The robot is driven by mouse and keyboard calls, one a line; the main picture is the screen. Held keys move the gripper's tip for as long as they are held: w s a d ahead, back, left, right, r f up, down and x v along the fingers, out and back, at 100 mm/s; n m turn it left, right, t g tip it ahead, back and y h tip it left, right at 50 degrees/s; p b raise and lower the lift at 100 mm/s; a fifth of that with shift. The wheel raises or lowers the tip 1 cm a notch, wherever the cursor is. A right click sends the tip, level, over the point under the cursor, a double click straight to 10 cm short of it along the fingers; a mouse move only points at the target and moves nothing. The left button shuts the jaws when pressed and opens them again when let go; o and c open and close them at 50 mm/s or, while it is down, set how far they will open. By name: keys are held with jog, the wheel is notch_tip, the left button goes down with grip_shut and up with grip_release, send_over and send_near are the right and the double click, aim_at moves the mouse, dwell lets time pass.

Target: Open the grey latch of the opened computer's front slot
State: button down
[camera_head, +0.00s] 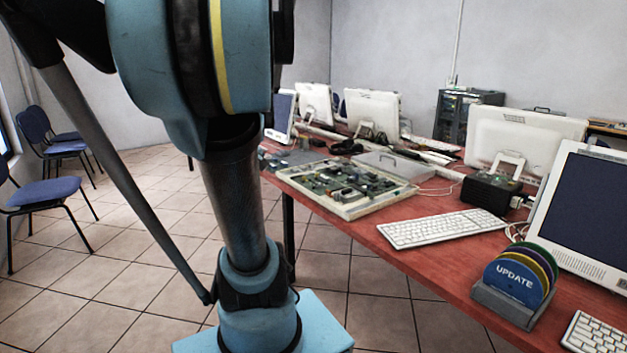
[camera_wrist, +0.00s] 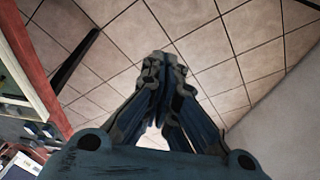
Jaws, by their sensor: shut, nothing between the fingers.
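The opened computer (camera_head: 345,185) lies flat on the red table in the head view, a pale shallow case with green circuit boards and small parts showing. The grey latch of its front slot is too small to tell apart. My gripper (camera_wrist: 163,68) shows in the wrist view with its fingers together and nothing between them. It is over the tiled floor, apart from the computer. A pale case edge with boards (camera_wrist: 28,122), perhaps the same computer, shows at the wrist view's left edge. My gripper is not seen in the head view.
The red table (camera_head: 345,237) also holds a white keyboard (camera_head: 443,228), a rack of coloured discs marked UPDATE (camera_head: 518,280), a black box (camera_head: 490,190) and several monitors (camera_head: 372,110). Blue chairs (camera_head: 45,190) stand at the left. The tiled floor before the table is clear.

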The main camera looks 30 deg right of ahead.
jog(key=w+d+r, duration=0.4)
jog(key=w+d, duration=0.4)
jog(key=d, duration=0.5)
jog(key=t, duration=0.1)
send_over(319, 187)
jog(key=w, duration=0.4)
jog(key=x, duration=1)
jog(key=shift+d+f, duration=0.2)
jog(key=shift+f, duration=0.15)
jog(key=shift+s+d+r, duration=0.1)
jog(key=shift+s+r, duration=0.05)
jog(key=shift+s, duration=1.85)
jog(key=shift+s+d, duration=0.15)
jog(key=shift+s, duration=0.85)
